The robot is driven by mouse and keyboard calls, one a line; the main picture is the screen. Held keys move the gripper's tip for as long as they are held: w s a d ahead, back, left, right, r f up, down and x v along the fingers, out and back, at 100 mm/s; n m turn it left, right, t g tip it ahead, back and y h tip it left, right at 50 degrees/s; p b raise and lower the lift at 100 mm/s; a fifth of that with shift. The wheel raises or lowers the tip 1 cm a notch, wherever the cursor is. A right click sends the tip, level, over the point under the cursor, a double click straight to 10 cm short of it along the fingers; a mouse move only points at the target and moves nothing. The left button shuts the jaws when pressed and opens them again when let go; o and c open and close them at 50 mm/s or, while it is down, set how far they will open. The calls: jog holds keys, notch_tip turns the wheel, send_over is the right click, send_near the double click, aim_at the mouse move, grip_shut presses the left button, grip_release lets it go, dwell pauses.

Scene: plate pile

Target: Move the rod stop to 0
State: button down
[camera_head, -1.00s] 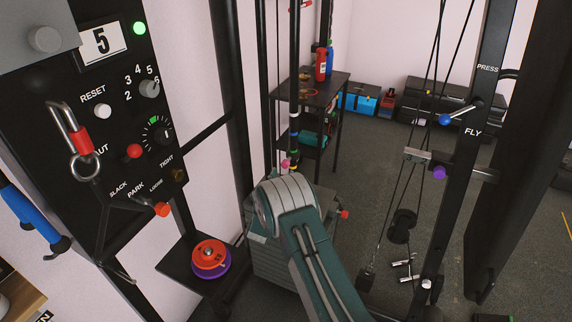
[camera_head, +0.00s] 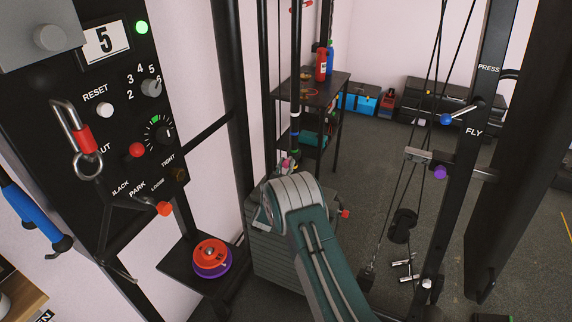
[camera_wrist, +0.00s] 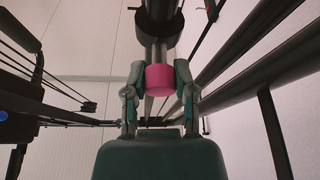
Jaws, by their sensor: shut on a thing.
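A dark upright rod (camera_head: 295,90) with coloured bands stands behind my arm in the head view. A small pink part (camera_head: 287,163) shows at its lower end, just above my arm. In the wrist view a pink cylindrical knob (camera_wrist: 160,80) sits below a metal shaft and a dark collar (camera_wrist: 157,38). My gripper (camera_wrist: 159,77) has one finger on each side of the pink knob and is shut on it. In the head view my arm hides most of the gripper. I cannot read a 0 mark on the rod.
A black panel (camera_head: 120,150) with a display reading 5, knobs and a lit green lamp stands at left. Red and purple discs (camera_head: 212,258) lie on a low shelf. A dark rack (camera_head: 318,95) stands behind the rod. A cable frame (camera_head: 470,150) stands at right.

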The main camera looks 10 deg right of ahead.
notch_tip(320, 180, down, 7)
jog(key=shift+a+f, duration=0.15)
dwell(0.4)
jog(key=shift+c, duration=2)
grip_release()
jog(key=shift+w+f, duration=0.1)
jog(key=v, duration=1.2)
jog(key=shift+a, duration=0.1)
